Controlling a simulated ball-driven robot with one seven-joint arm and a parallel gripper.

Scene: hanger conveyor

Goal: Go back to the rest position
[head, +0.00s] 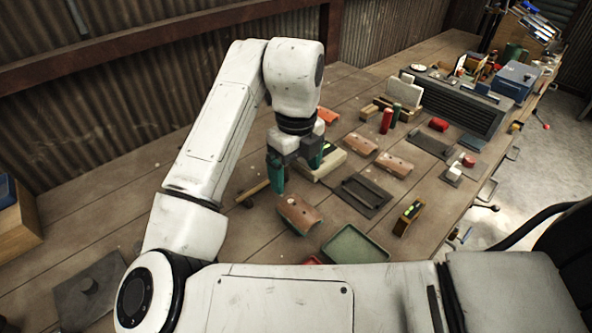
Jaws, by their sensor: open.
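My gripper (294,168) hangs at the end of my bent white arm, above the wooden workbench (150,160). Its two green-tipped fingers point down and stand apart. I see nothing between them. Below and around it are a copper-coloured curved plate (299,214), a cream block (326,164) with a dark top part, and a stick with a dark end (252,193). I cannot tell the exact height of the fingertips above the bench. My arm hides part of the bench.
A green tray (354,246), a dark plate (361,196), more copper plates (393,165), a yellow-black level (408,217) and red and green cylinders (387,120) lie to the right. A dark long case (450,105) stands behind. A corrugated wall (90,120) bounds the left.

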